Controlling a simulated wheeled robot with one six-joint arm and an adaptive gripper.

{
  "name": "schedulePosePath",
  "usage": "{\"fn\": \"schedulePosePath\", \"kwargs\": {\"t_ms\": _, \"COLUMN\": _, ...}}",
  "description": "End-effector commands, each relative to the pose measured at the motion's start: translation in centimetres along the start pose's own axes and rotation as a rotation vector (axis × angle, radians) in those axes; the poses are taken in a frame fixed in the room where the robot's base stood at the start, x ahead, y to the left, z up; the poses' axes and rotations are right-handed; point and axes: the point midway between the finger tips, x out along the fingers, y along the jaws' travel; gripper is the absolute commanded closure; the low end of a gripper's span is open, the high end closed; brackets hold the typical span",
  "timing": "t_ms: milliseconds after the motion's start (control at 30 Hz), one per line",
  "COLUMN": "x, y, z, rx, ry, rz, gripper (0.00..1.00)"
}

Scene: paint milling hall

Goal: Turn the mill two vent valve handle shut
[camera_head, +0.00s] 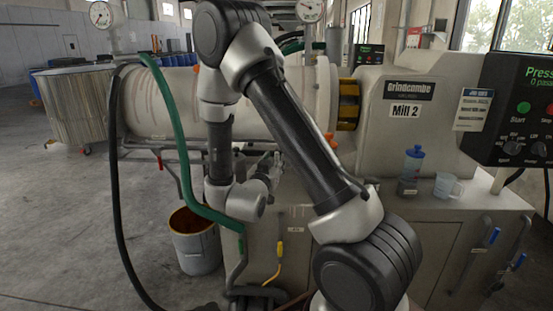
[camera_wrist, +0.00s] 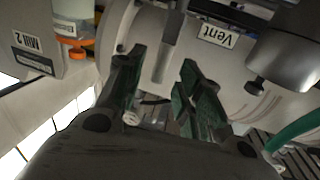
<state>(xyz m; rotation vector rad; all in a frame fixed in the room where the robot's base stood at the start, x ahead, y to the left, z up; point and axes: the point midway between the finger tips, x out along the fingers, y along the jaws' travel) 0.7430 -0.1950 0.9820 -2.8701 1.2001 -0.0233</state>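The mill labelled Mill 2 (camera_head: 407,110) stands behind my arm in the head view. In the wrist view the picture is upside down, with a Vent label (camera_wrist: 217,34) on the pale mill drum. A grey bar-like handle (camera_wrist: 169,45) lies left of that label and appears between my fingertips; I cannot tell its depth or whether a finger touches it. My gripper (camera_wrist: 160,70) is open, its two dark green-black fingers apart. In the head view my gripper (camera_head: 268,168) is small beside the drum's underside, and the vent handle cannot be made out there.
A grey cylinder with a dark knob (camera_wrist: 258,86) is close right of my fingers. A green hose (camera_head: 170,120) and black hose (camera_head: 118,190) hang left. A paint bucket (camera_head: 195,245) stands on the floor. A blue bottle (camera_head: 413,160) and cup (camera_head: 447,186) sit on the ledge.

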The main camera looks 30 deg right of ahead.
Motion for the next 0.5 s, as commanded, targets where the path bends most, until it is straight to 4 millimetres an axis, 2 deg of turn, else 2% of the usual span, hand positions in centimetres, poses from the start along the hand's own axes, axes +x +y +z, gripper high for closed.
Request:
{"fn": "schedulePosePath", "kwargs": {"t_ms": 100, "x": 1.9, "y": 0.1, "z": 0.0, "rx": 0.002, "ry": -0.001, "rz": 0.002, "gripper": 0.64}}
{"fn": "schedulePosePath", "kwargs": {"t_ms": 200, "x": 3.0, "y": 0.1, "z": 0.0, "rx": 0.000, "ry": -0.001, "rz": 0.001, "gripper": 0.64}}
{"fn": "schedulePosePath", "kwargs": {"t_ms": 500, "x": 3.7, "y": 0.0, "z": 0.0, "rx": 0.000, "ry": -0.002, "rz": -0.001, "gripper": 0.64}}
